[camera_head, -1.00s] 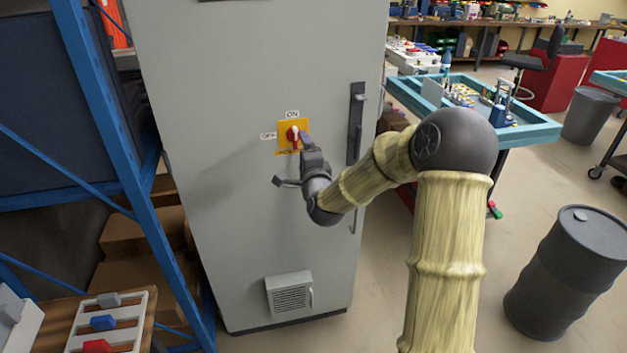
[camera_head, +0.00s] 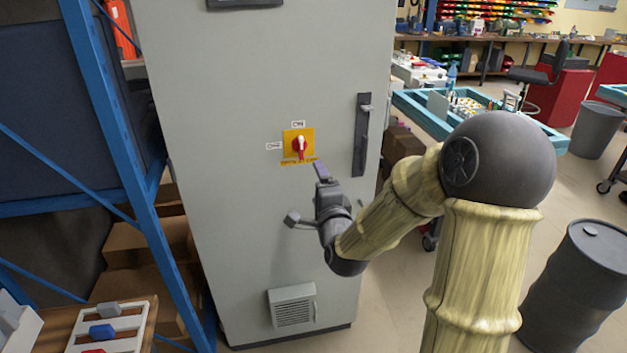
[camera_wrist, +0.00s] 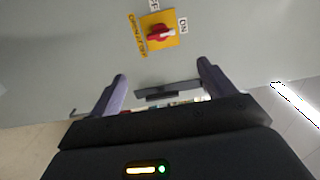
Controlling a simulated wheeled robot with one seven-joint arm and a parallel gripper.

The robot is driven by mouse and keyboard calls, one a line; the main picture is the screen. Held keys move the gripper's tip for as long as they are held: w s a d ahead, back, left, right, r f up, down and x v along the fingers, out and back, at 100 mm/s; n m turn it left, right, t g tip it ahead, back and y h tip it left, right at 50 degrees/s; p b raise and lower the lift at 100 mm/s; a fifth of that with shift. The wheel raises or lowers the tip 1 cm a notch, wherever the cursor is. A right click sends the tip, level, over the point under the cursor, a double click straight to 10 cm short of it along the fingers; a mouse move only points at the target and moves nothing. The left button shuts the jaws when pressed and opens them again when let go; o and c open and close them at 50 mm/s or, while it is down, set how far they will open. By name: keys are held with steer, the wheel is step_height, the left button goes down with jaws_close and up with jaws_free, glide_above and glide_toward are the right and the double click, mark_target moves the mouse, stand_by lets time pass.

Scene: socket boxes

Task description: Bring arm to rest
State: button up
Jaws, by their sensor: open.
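My gripper (camera_head: 318,178) is open and empty in front of the grey cabinet (camera_head: 230,220), below and a little right of the rotary switch. The switch has a red and white handle (camera_head: 300,146) on a yellow plate (camera_head: 289,136), with ON and OFF labels beside it. In the head view the handle points roughly up and down, toward the ON label. In the wrist view the switch (camera_wrist: 160,32) shows beyond the two spread fingers (camera_wrist: 160,90), clear of them.
A black door handle (camera_head: 362,135) is on the cabinet's right side, near my arm. A blue shelf rack (camera_head: 110,120) stands at the left. A dark barrel (camera_head: 585,285) stands at the right.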

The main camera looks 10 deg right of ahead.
steer(key=s+a+f+n+g+y+p, duration=0.15)
steer(key=s+f+n+g+p, duration=0.25)
steer(key=s+f+n+g, duration=0.45)
steer(key=s+r+n+g+h+p, duration=0.1)
steer(key=s+n+g, duration=0.6)
steer(key=s, duration=0.7)
steer(key=d+r+n+p, duration=0.1)
steer(key=n+p, duration=0.1)
steer(key=shift+s+r+n+p, duration=0.15)
steer(key=shift+r+n+p, duration=0.2)
steer(key=shift+h, duration=0.25)
